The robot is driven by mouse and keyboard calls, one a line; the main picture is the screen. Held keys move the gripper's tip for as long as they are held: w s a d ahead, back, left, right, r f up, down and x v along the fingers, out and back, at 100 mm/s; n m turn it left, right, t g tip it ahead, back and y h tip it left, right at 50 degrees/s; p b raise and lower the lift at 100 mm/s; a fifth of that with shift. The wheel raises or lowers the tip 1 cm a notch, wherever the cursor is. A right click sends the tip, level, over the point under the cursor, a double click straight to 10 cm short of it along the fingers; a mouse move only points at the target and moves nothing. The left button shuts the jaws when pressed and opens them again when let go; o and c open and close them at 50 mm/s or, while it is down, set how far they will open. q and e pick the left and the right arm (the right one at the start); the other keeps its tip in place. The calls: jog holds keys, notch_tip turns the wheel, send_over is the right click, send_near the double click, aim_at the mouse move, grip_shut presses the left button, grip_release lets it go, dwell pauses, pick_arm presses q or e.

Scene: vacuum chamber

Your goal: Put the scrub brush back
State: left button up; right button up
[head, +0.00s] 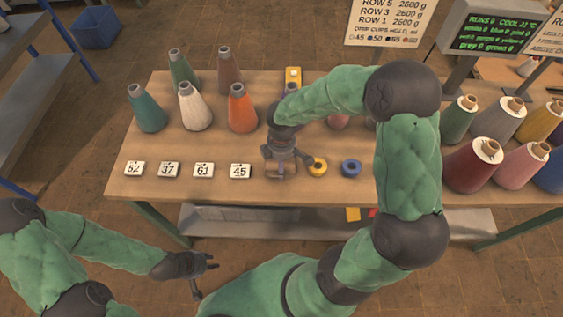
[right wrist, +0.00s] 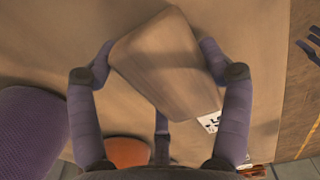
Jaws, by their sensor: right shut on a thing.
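The scrub brush (right wrist: 165,62) shows in the right wrist view as a plain wooden block between the fingers of my right gripper (right wrist: 155,70). In the head view, my right gripper (head: 285,158) points down near the front edge of the table and is shut on the brush (head: 281,172), which is partly hidden under the fingers. I cannot tell whether the brush touches the tabletop; its bristles are not visible. My left gripper (head: 206,273) is open and empty, in front of the table and below its edge.
Yarn cones (head: 242,112) stand behind on the table (head: 128,188). More cones (head: 472,165) stand at the right. My right arm hides part of the table.

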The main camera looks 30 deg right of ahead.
jog(key=o, duration=1.1)
jog(key=shift+f, duration=0.15)
jog(key=shift+c, duration=0.2)
notch_tip(320, 180, up, 12)
jog(key=p, duration=0.4)
jog(key=shift+r+p, duration=0.2)
jog(key=shift+p, duration=0.15)
